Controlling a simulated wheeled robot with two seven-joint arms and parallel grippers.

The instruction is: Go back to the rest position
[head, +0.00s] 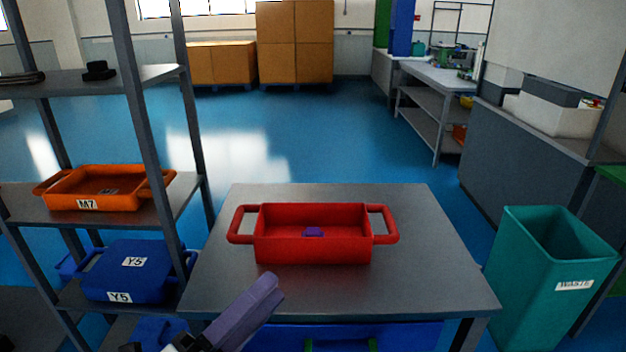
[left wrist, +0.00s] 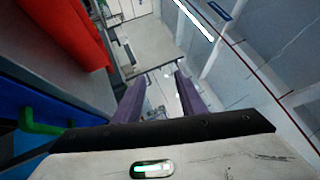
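My left gripper (head: 268,286) is at the lower middle of the head view, just in front of the table's near edge. Its purple fingers also show in the left wrist view (left wrist: 158,82), spread apart with nothing between them. My right gripper is in neither view. A red tray (head: 312,248) with two side handles stands on the grey table (head: 420,290), apart from the left gripper. A small purple object (head: 313,232) lies inside the tray.
A shelf rack on the left holds an orange M7 tray (head: 105,188) and blue Y5 bins (head: 135,270). A teal waste bin (head: 545,260) stands right of the table. A blue container (head: 410,335) with a green handle is under the table. The blue floor behind is clear.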

